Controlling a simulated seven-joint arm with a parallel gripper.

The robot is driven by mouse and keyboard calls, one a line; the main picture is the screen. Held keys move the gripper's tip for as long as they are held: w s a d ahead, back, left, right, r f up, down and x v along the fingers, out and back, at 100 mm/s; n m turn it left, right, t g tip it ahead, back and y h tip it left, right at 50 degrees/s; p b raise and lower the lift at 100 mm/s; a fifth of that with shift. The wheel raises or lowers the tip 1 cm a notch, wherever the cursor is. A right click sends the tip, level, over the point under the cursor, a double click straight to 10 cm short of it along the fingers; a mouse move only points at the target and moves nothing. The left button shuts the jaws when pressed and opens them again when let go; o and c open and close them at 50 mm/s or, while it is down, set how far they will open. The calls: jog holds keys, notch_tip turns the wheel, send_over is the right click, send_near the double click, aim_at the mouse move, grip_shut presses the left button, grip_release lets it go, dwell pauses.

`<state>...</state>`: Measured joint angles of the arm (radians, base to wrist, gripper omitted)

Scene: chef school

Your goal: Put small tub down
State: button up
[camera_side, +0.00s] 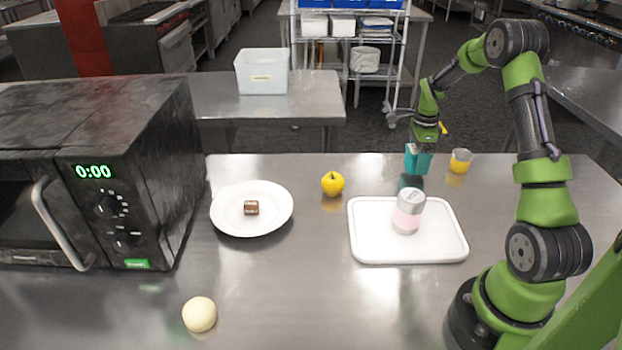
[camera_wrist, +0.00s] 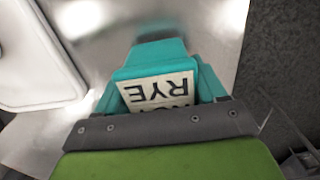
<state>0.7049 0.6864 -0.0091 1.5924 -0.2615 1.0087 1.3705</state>
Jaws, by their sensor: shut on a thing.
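The small tub (camera_side: 417,162) is teal and hangs below my gripper (camera_side: 424,142) near the back edge of the metal table, behind the white cutting board. In the wrist view the tub (camera_wrist: 150,55) fills the middle, with a white label reading "RYE" upside down. My gripper is shut on it, with a jaw at each side. The tub looks upright and very low over the table, with a dark reflection below it. I cannot tell whether its base touches the table.
A white cutting board (camera_side: 365,245) bears a pink-and-silver can (camera_side: 408,212). A glass with yellow contents (camera_side: 460,161) stands close right of the tub. A yellow pepper (camera_side: 333,184), a plate (camera_side: 228,215) with a brown piece, a pale ball (camera_side: 199,314) and a microwave (camera_side: 150,150) are left.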

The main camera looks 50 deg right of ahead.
jog(key=shift+f, duration=0.55)
jog(key=shift+f, duration=0.15)
jog(key=o, duration=1.2)
